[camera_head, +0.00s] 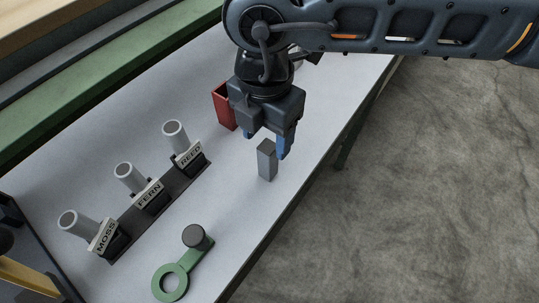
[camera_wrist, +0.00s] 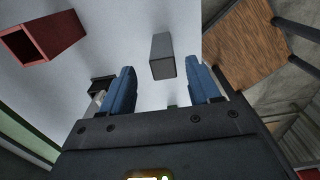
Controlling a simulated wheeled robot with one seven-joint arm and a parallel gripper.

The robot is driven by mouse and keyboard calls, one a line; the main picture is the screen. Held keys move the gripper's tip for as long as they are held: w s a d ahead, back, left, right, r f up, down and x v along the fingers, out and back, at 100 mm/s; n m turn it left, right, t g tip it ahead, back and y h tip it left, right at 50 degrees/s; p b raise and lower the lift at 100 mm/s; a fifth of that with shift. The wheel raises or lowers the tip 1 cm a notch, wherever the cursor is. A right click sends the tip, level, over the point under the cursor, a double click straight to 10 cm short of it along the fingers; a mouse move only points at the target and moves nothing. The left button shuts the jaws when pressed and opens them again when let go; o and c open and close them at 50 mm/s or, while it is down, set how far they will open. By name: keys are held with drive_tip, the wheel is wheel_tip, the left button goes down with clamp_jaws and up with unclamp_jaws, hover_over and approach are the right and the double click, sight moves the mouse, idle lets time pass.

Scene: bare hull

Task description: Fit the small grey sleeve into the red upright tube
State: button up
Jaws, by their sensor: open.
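The small grey sleeve (camera_head: 266,161) is a narrow square-sided block standing upright on the pale table. In the wrist view it (camera_wrist: 162,57) appears centred between my fingertips, with a gap on each side. My gripper (camera_head: 268,144) points down just over the sleeve, with its blue fingers apart and empty. The red upright tube (camera_head: 222,108) is square and open at the top, and stands behind and left of my gripper. My gripper hides part of its right side in the head view. The wrist view shows its dark opening (camera_wrist: 22,45) at upper left.
A dark rack (camera_head: 127,224) holds three grey cylinders beside labels MOSS, FERN and REED. A green ring-ended piece with a dark round knob (camera_head: 168,285) lies near the front. The table's right edge runs close to the sleeve. Table between rack and sleeve is clear.

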sight(268, 146)
drive_tip(key=shift+s+d+f+p, duration=0.1)
drive_tip(key=shift+f+p, duration=0.25)
drive_tip(key=shift+f, duration=1)
drive_tip(key=shift+s+f+p, duration=0.1)
drive_tip(key=shift+f+p, duration=0.2)
drive_tip(key=shift+f, duration=1)
drive_tip(key=c, duration=1.1)
drive_tip(key=shift+r, duration=0.15)
